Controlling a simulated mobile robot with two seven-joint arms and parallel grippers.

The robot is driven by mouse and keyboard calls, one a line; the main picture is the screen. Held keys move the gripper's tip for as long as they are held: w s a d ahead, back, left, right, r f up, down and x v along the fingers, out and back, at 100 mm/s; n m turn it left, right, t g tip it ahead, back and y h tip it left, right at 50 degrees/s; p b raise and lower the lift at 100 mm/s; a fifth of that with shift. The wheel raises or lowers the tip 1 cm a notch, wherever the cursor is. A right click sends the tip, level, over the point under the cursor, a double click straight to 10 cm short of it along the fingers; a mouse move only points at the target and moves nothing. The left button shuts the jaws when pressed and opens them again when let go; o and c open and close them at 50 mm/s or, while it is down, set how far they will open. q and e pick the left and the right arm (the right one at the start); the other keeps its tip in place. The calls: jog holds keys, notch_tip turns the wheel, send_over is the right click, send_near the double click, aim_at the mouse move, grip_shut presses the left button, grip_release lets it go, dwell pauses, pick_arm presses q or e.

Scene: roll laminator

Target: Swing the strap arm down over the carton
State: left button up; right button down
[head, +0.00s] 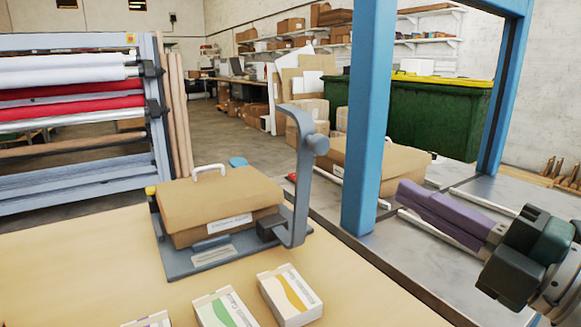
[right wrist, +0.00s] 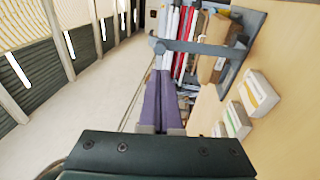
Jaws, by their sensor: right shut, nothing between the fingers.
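The grey strap arm (head: 302,180) stands raised at the right side of a grey base plate (head: 178,268). Its bent top reaches back left over the carton, and a round knob (head: 318,144) sticks out to the right. The brown carton (head: 222,195) with a white handle lies on the base plate. My right gripper (head: 405,192) has purple fingers, is shut and empty, and is to the right of the strap arm, apart from it. In the right wrist view the purple fingers (right wrist: 160,90) point toward the strap arm (right wrist: 195,47). My left gripper does not show.
A blue frame post (head: 368,120) stands between my right gripper and the strap arm. Small boxes (head: 290,295) lie at the table's front. Another carton (head: 375,165) lies on the metal surface behind the post. A rack of rolls (head: 75,110) stands at the left.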

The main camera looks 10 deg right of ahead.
aim_at(325, 147)
pick_arm(q)
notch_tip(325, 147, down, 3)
jog(key=b, duration=0.3)
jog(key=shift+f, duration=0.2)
pick_arm(e)
jog(key=x, duration=1)
jog(key=shift+w+a, duration=0.2)
jog(key=shift+w, duration=0.15)
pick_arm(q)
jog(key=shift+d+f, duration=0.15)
pick_arm(e)
jog(key=shift+w+a+r, duration=0.15)
jog(key=shift+w+a, duration=0.1)
jog(key=shift+w, duration=0.2)
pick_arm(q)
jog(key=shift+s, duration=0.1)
pick_arm(e)
jog(key=shift+r, duration=0.1)
